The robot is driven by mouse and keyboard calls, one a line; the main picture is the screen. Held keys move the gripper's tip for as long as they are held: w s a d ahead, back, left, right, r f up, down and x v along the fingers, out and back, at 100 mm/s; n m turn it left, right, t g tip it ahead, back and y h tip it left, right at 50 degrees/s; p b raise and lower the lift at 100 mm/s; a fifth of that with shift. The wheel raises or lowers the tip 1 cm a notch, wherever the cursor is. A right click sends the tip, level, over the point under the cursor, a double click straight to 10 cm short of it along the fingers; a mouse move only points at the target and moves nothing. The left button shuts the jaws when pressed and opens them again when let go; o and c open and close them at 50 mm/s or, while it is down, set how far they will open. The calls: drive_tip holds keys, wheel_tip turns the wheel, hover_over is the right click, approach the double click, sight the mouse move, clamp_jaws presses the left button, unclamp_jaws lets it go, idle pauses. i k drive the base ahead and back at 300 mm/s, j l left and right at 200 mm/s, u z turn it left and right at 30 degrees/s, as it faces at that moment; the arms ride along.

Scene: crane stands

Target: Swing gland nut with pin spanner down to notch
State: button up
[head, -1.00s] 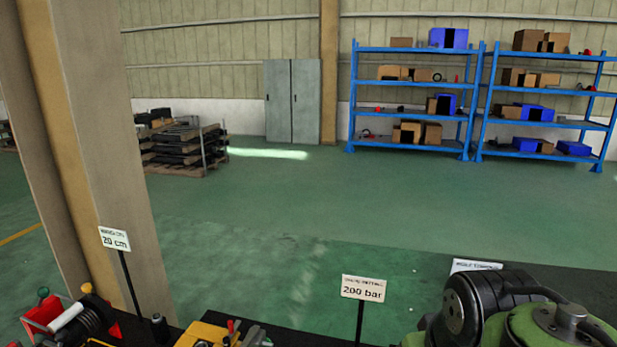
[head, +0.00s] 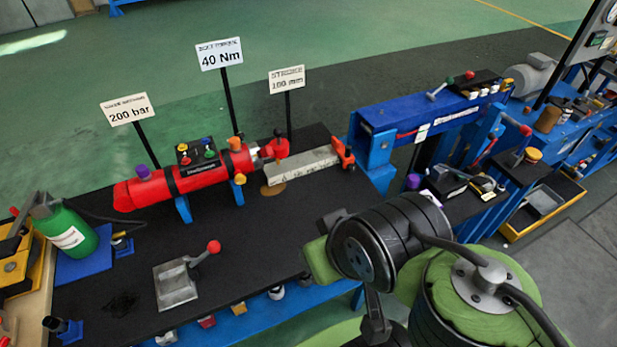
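A red hydraulic cylinder (head: 185,178) lies on two blue supports on the black bench top in the head view. A small metallic ring, perhaps the gland nut (head: 254,152), shows at the cylinder's right end, too small to make out clearly. A red part (head: 275,148) stands just right of it; I cannot tell whether it belongs to the pin spanner. I cannot make out the spanner or a notch. My green and black arm fills the lower right, apart from the cylinder in the picture. My gripper is not visible.
A grey plate with a red-knobbed lever (head: 176,285) sits on the bench in front of the cylinder. A green bottle (head: 66,232) stands left. A blue press frame (head: 430,110) stands right. Sign posts rise behind the cylinder. The bench top (head: 235,250) between lever and cylinder is clear.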

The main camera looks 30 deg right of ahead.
sight(256, 154)
drive_tip(key=i+j, duration=0.1)
drive_tip(key=j, duration=0.25)
drive_tip(key=i+j, duration=0.1)
drive_tip(key=j, duration=0.3)
drive_tip(key=i+j+z, duration=0.1)
drive_tip(key=j, duration=0.25)
drive_tip(key=i+j, duration=0.1)
drive_tip(key=j, duration=0.3)
